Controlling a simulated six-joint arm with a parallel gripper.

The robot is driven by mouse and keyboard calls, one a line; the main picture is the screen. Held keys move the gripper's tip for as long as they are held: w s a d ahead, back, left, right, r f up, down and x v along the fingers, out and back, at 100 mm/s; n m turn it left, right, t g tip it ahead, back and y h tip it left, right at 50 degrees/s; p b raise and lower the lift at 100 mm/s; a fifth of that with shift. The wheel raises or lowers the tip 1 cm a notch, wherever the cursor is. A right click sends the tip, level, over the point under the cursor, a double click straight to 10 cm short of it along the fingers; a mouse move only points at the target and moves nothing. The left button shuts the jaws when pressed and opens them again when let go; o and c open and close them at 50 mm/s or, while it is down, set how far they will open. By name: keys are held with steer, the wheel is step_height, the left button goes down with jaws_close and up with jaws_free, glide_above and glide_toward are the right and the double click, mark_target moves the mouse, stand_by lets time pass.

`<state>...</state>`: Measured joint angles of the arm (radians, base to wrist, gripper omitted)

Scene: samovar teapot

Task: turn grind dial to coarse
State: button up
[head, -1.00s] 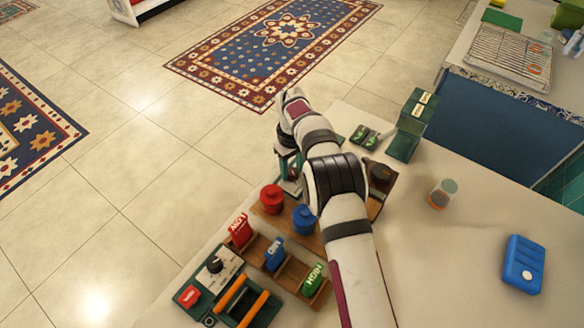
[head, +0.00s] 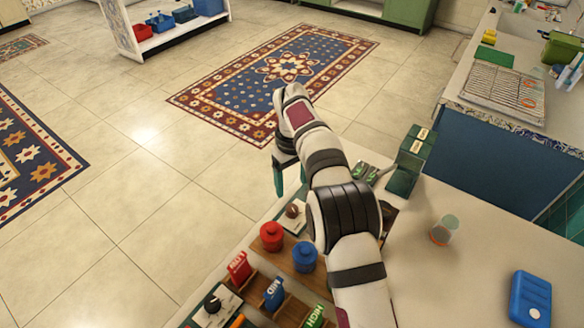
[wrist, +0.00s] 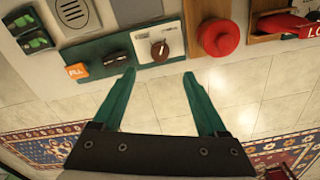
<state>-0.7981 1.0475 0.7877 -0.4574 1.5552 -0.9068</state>
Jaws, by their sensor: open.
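A round brown knob with a pale pointer mark (wrist: 159,50) sits on a white panel in the wrist view. It also shows in the head view (head: 294,210), near the counter's edge. My gripper (wrist: 159,74) is open and empty. In the wrist view its two teal fingers straddle the line to this knob, with the tips apart from it. In the head view my gripper (head: 290,188) hangs beside the panel, partly hidden by my wrist. A second dark knob (wrist: 117,60) is left of the white panel. I cannot read any grind markings.
A black dial (head: 212,303) is nearer the front. An orange button (wrist: 77,71) is left of the knobs. Open floor lies beyond the counter edge.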

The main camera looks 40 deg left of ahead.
step_height(320, 180, up, 6)
steer(key=shift+f, duration=0.1)
stand_by(0.4)
steer(key=d+r+m, duration=0.3)
steer(key=d+r, duration=0.1)
steer(key=d, duration=0.3)
steer(key=d+r+m, duration=0.3)
steer(key=d+r, duration=0.1)
steer(key=d, duration=0.4)
steer(key=s+d+r+m+y, duration=0.1)
steer(key=s+d+r+m, duration=0.2)
steer(key=s+d+m, duration=0.55)
steer(key=s+d+f+m, duration=0.2)
steer(key=s+d+f, duration=0.1)
steer(key=s+d, duration=0.3)
steer(key=s+d+f+m, duration=0.3)
steer(key=s+d, duration=0.3)
steer(key=s, duration=0.5)
steer(key=shift+s+d+f+y, duration=0.15)
steer(key=shift+d+f+y, duration=0.1)
steer(key=shift+d+y, duration=0.15)
